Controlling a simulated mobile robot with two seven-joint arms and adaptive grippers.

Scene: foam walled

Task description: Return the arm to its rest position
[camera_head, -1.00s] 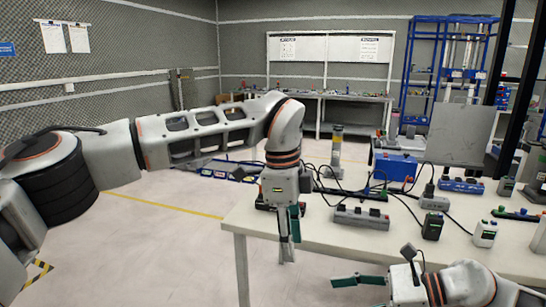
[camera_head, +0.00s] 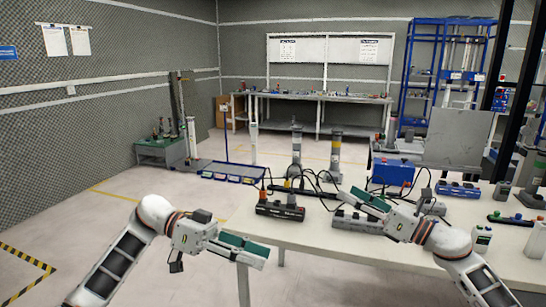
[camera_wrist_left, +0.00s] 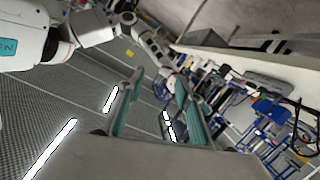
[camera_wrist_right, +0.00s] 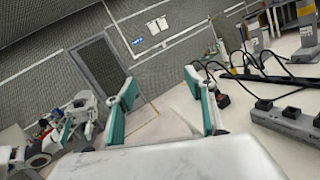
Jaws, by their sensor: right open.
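My left arm (camera_head: 125,258) comes in from the lower left, bent, with its white links and orange rings showing. My left gripper (camera_head: 250,251) is in front of the table's left edge, its teal-padded fingers pointing right. In the left wrist view its fingers (camera_wrist_left: 158,108) are apart with nothing between them. My right arm (camera_head: 462,255) comes in from the lower right. My right gripper (camera_head: 362,202) is over the table top, fingers pointing left, and hides part of a grey power strip. In the right wrist view its fingers (camera_wrist_right: 165,108) are apart and empty.
The white table (camera_head: 320,238) holds a black power strip (camera_head: 280,209), a grey power strip (camera_head: 352,220), a blue box (camera_head: 393,172), cables and small devices. A metal panel (camera_head: 458,138) stands at the right. Free floor lies left of the table.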

